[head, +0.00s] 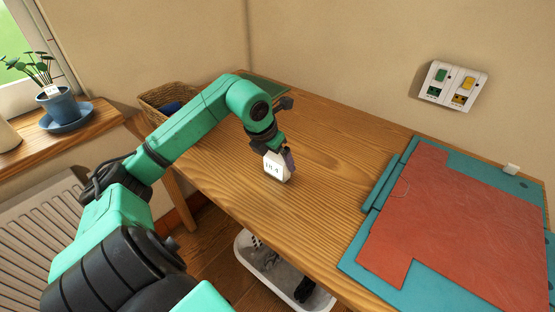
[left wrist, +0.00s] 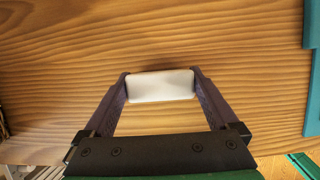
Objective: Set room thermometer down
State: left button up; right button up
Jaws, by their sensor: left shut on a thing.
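The room thermometer (head: 273,168) is a small white block with dark digits on its face, in the head view near the middle of the wooden table. My left gripper (head: 279,158) is shut on it from above. In the left wrist view the thermometer (left wrist: 160,86) shows as a plain white block between the two fingertips, over bare wood. It is at or just above the tabletop (head: 322,150); I cannot tell whether it touches. My right gripper is not in view.
A teal board with a red sheet (head: 450,215) covers the table's right side. A wicker basket (head: 165,97) stands behind my left arm. A white bin (head: 262,262) is below the front edge. A wall panel (head: 452,86) hangs behind. Wood around the thermometer is clear.

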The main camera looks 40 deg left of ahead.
pick_arm(q)
jog(key=shift+f, duration=0.15)
jog(key=o, duration=1)
jog(key=shift+o, duration=0.2)
jog(key=shift+r, duration=0.3)
jog(key=v, duration=1.1)
jog(key=shift+s+r+b, duration=0.25)
jog(key=shift+r+b, duration=0.05)
jog(key=shift+b, duration=0.05)
